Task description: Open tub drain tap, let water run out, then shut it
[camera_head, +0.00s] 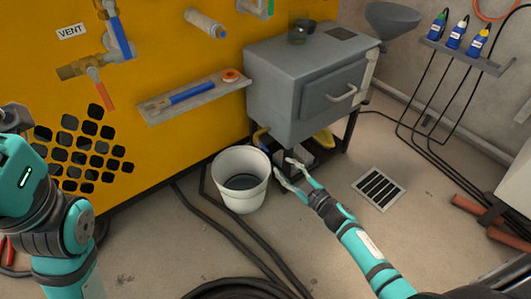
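The grey tub (275,95) is a box with a handled front panel, standing on a dark frame beside the yellow tank. A small brass-yellow piece (262,137), possibly the drain tap, shows under its left side; its position is unclear. A white bucket (242,199) stands upright on the floor below, with a dark surface inside that may be liquid. My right gripper (286,172) is just right of the bucket, in front of the tub's stand, with fingers apart and nothing seen between them. My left arm shows at the left edge; its gripper is out of view.
Dark hoses (230,237) run along the floor before the bucket. A floor grate (379,188) lies right of the stand. A tool shelf (195,99) juts from the yellow tank (175,35). A bottle rack (465,56) hangs on the right wall.

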